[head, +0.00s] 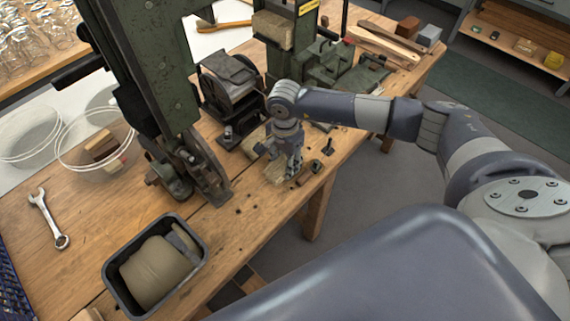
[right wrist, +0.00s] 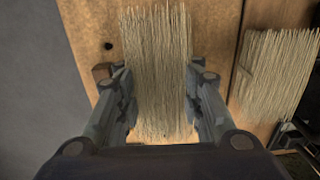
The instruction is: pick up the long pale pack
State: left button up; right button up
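The long pale pack (right wrist: 158,70) of bristles lies between the fingers of my right gripper (right wrist: 159,98) in the right wrist view. The finger pads are against its two long sides, with no clear gap. In the head view the pack (head: 277,171) shows at the bench's right edge, partly covered by my right gripper (head: 284,166), which points down over it. I cannot tell whether the pack is off the wood. A second, shorter pale pack (right wrist: 277,75) lies to the right in the wrist view, apart from the gripper. My left gripper is not in view.
The wooden bench (head: 215,240) holds a green machine (head: 150,60) left of my right gripper. A dark bin (head: 116,275) with a tan roll, a wrench (head: 46,217) and wire rings (head: 72,160) stand farther left. Small dark parts (head: 327,147) lie close by. Floor is open beyond the edge.

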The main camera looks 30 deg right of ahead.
jog(key=shift+c, duration=1.3)
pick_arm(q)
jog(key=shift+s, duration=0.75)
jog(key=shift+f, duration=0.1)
pick_arm(e)
jog(key=shift+r, duration=0.1)
